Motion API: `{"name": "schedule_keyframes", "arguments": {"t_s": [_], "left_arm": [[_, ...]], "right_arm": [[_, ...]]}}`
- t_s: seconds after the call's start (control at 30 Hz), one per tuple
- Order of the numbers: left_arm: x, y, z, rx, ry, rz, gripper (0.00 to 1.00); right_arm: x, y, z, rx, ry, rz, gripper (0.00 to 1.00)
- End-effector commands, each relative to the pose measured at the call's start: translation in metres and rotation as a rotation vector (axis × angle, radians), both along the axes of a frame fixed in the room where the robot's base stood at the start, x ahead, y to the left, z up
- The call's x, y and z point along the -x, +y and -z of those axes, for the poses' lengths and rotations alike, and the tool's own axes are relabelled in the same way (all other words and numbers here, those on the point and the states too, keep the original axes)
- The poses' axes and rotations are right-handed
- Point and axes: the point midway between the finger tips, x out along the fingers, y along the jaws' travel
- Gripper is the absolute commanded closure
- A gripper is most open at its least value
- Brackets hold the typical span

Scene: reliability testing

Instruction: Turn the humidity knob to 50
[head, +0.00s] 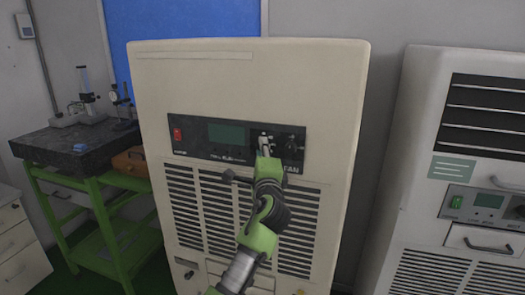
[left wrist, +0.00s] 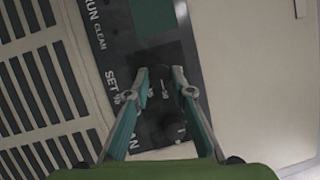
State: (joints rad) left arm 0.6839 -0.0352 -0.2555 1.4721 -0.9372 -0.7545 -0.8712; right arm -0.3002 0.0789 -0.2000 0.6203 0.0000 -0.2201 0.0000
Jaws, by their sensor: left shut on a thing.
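The beige machine (head: 247,85) stands upright in the middle of the head view with a black control panel (head: 185,150) across its upper part. My left gripper (head: 265,142) is at the right half of the panel, shut on a dark knob. In the left wrist view, the fingers of the gripper (left wrist: 159,72) straddle this dark knob, which is mostly hidden in shadow between them. Its pointer and scale cannot be read. A second dark knob (head: 293,143) shows just right of the gripper. My right gripper is not in view.
The panel also has a red switch (head: 177,134) and a green display (head: 227,134). A second beige machine (head: 427,120) stands to the right. A green-framed bench (head: 102,215) stands at left.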

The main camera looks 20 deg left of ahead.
Motion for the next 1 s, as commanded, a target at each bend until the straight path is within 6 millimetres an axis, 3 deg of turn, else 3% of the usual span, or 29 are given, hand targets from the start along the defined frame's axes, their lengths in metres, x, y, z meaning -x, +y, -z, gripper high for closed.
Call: {"name": "schedule_keyframes", "arguments": {"t_s": [0.03,0.07,0.1,0.57,1.0], "left_arm": [[0.0,0.001,0.0,-0.001,0.0,-0.002,0.99],[0.0,0.001,0.0,-0.001,0.0,-0.002,0.7],[0.0,0.001,0.0,-0.001,0.0,-0.002,0.61],[0.006,-0.003,0.001,-0.002,0.0,0.001,0.61],[0.078,-0.029,0.012,-0.001,0.001,0.001,0.61]], "right_arm": [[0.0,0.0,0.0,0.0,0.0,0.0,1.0],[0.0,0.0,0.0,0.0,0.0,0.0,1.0],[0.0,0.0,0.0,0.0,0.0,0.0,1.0],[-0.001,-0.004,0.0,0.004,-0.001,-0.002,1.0],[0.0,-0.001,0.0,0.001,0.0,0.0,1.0]]}}
